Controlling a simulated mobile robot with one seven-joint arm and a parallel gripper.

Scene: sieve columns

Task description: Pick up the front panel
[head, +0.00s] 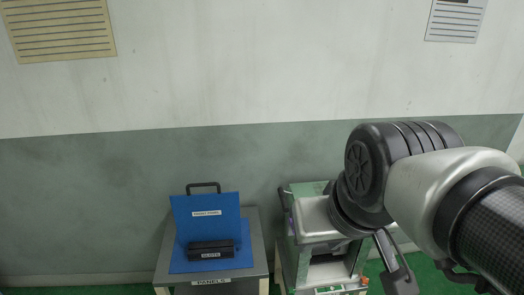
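A blue panel (207,225) with a black handle (203,187) on top and a small white label stands upright on the left table. The label is too small to read surely; this looks like the front panel. A black block (210,250) marked "SLOTS" is in front of its lower part, so how its bottom edge sits is hidden. My gripper (397,270) is at the lower right, well to the right of the panel and apart from it. Only part of its dark end shows beneath my arm, so I cannot tell its opening.
The grey table (252,235) has a "PANELS" label on its front edge. A green and grey machine (300,240) with a dark front opening stands to its right, partly behind my arm. A gap separates the two. A wall is close behind both.

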